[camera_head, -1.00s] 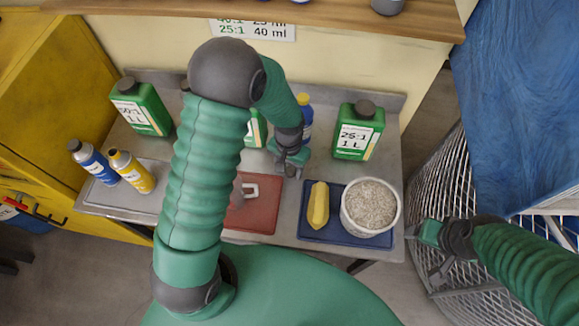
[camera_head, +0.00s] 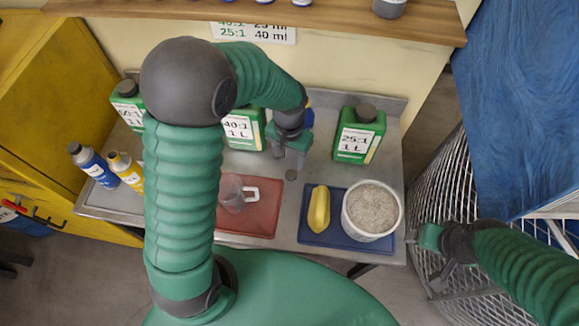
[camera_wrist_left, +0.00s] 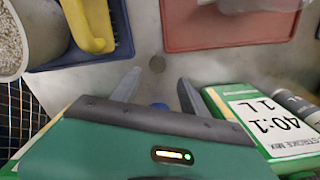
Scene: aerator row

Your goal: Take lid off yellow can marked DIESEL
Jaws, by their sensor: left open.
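A yellow bottle-like container (camera_head: 127,172) with a grey cap stands on the left of the metal bench, partly hidden by my left arm; its label is too small to read. I see no readable DIESEL marking. My left gripper (camera_head: 290,163) points down over the back middle of the bench, well to the right of the yellow container. In the left wrist view its two fingers (camera_wrist_left: 157,92) are apart with nothing between them. My right gripper (camera_head: 438,262) is at the right, beside the wire mesh basket; its finger opening is unclear.
A blue bottle (camera_head: 93,163) stands beside the yellow container. Green cans (camera_head: 358,135) line the bench's back. A red mat (camera_head: 258,220) holds a clear jug (camera_head: 232,195). A blue tray (camera_head: 318,238) holds a yellow-handled brush (camera_head: 319,208) and a white bucket (camera_head: 347,222) of granules.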

